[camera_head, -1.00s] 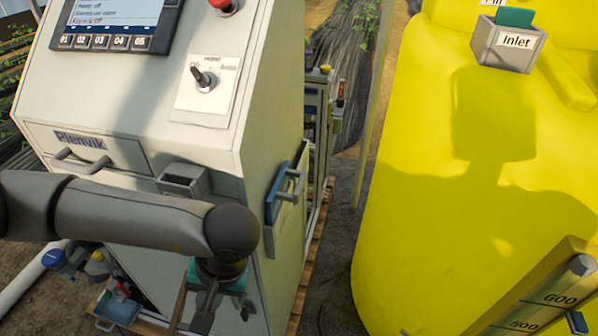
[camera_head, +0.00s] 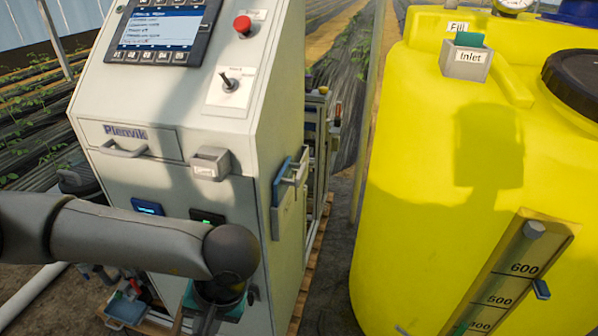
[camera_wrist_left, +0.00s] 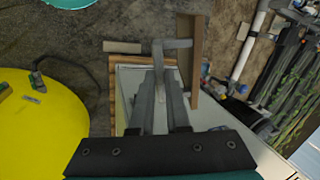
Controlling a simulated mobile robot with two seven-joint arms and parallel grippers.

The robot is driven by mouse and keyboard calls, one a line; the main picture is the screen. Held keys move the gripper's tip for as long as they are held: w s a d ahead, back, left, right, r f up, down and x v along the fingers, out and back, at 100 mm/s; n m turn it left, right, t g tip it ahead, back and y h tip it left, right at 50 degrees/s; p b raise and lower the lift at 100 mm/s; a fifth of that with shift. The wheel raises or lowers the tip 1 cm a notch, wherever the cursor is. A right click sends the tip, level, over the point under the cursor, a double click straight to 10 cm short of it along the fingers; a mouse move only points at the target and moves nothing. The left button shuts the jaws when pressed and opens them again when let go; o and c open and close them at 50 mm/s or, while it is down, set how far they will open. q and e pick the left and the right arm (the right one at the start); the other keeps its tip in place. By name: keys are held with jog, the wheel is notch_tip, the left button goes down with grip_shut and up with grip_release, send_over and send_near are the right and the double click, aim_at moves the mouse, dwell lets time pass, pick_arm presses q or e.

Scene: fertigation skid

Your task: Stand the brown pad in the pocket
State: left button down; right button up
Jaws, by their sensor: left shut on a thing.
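My left gripper (camera_wrist_left: 160,85) is shut on the grey handle (camera_wrist_left: 175,43) of the brown pad (camera_wrist_left: 197,60). The pad is a flat board, seen nearly edge-on in the left wrist view, beyond and right of the fingertips. In the head view a brown edge of the pad (camera_head: 178,320) shows low beside my left gripper (camera_head: 208,318), mostly hidden by my arm. A small grey pocket (camera_head: 210,163) with a white label is on the cabinet front, above my wrist and apart from the pad; its label is too small to read. My right gripper is not in view.
The cabinet (camera_head: 160,105) has a drawer handle (camera_head: 124,149), a switch and a red button. A blue pad (camera_head: 281,182) sits in a holder on its right side. A yellow tank (camera_head: 420,200) stands at right, with a grey "Inlet" box (camera_head: 463,68) holding a green piece.

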pick_arm(q)
jog(key=w+r, duration=0.2)
jog(key=r, duration=0.1)
jog(key=shift+w+r, duration=0.2)
notch_tip(320, 180, up, 8)
jog(key=shift+w+r, duration=0.25)
jog(key=shift+w, duration=0.2)
